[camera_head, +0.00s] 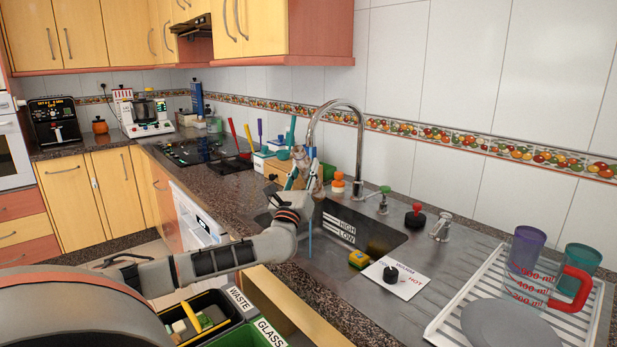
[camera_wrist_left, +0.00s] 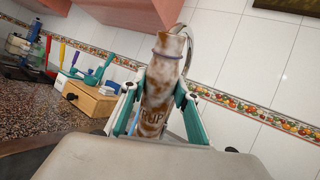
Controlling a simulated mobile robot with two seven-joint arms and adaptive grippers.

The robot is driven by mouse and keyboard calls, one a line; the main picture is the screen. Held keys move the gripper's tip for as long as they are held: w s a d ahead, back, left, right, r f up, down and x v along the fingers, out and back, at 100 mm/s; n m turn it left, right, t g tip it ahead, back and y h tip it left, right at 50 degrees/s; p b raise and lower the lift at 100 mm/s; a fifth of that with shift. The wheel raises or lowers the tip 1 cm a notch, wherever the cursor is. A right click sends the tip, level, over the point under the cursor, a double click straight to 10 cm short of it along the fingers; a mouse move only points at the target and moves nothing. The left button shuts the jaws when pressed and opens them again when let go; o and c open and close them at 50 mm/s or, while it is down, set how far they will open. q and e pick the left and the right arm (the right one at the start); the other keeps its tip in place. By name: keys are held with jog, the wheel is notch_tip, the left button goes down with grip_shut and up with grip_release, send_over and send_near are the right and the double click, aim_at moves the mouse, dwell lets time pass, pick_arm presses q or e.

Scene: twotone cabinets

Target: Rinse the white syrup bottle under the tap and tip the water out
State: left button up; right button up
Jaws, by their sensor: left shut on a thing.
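The white syrup bottle (camera_wrist_left: 158,92) is smeared with brown in the left wrist view, with part of its lettering showing. It stands nearly upright between the teal fingers of my left gripper (camera_wrist_left: 158,108), which is shut on it. In the head view the bottle (camera_head: 313,176) and my left gripper (camera_head: 302,178) are over the sink (camera_head: 370,232), below the arched metal tap (camera_head: 360,125). A thin blue line, apparently running water, drops from near the spout past the bottle into the sink. Whether it enters the bottle I cannot tell. My right gripper is out of view.
A drying rack (camera_head: 448,322) with cups and a plate is at right. Waste and glass bins (camera_head: 232,325) stand below. A wooden drawer box (camera_wrist_left: 90,101) is behind.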

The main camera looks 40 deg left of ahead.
pick_arm(q)
jog(key=shift+w+a+f+b, duration=0.35)
jog(key=shift+w+a, duration=0.2)
jog(key=shift+a, duration=0.1)
jog(key=shift+w+a+f+b, duration=0.1)
jog(key=shift+w+a+b, duration=0.25)
jog(key=shift+a, duration=0.15)
jog(key=shift+w+a, duration=0.3)
jog(key=shift+a, duration=0.1)
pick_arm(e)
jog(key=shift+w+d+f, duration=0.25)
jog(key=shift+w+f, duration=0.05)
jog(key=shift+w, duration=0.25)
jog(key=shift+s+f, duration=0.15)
